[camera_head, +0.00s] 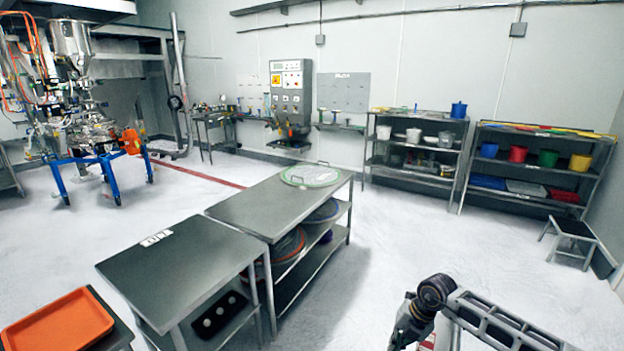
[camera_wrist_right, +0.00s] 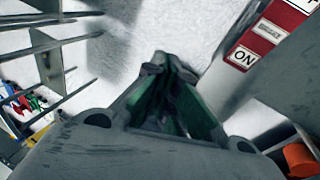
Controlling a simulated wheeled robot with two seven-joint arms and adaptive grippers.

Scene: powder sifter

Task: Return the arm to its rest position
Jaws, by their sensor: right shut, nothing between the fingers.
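My right gripper (camera_wrist_right: 172,72) shows in the right wrist view with its fingers together and nothing between them. It hangs over the pale floor (camera_wrist_right: 185,22), apart from any object. In the head view, a dark jointed part of my arm shows at the lower right, near the bottom edge. The gripper's fingertips cannot be made out there. My left arm and left gripper are not in view.
Two steel tables stand left of centre, the farther one (camera_head: 235,205) bearing a round sieve (camera_head: 310,175). An orange tray (camera_head: 58,322) is at the lower left. Shelves (camera_head: 412,165) and a step stool (camera_head: 572,230) stand at right. Floor between is clear.

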